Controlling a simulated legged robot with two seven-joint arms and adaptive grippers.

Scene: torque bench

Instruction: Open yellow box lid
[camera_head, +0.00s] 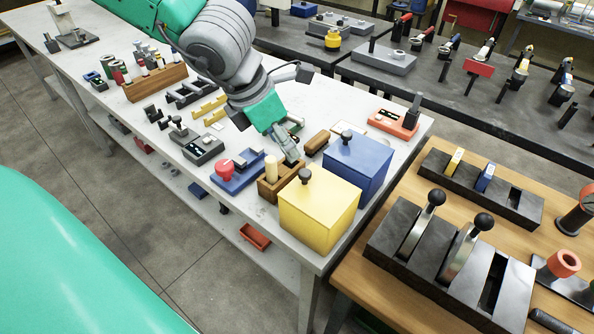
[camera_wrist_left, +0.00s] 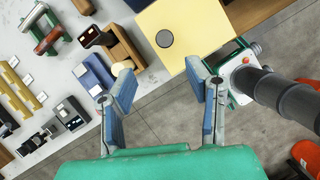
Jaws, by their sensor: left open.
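The yellow box (camera_head: 318,212) stands near the front corner of the white bench, with its lid on and a dark round knob (camera_head: 305,175) on top. In the left wrist view the yellow lid (camera_wrist_left: 200,30) is at the top, with its dark knob (camera_wrist_left: 164,39) in sight. My left gripper (camera_head: 290,158) is just behind and left of the yellow box in the head view. In the wrist view its two blue-padded fingers (camera_wrist_left: 164,90) are spread apart with nothing between them. The fingers are apart from the knob. My right gripper is not clearly identifiable in either view.
A blue box (camera_head: 358,165) with a knob stands right behind the yellow box. A wooden block with a peg (camera_head: 272,180) and a blue base with a red knob (camera_head: 228,180) stand to its left. A wooden bench with levers (camera_head: 440,250) is at the right.

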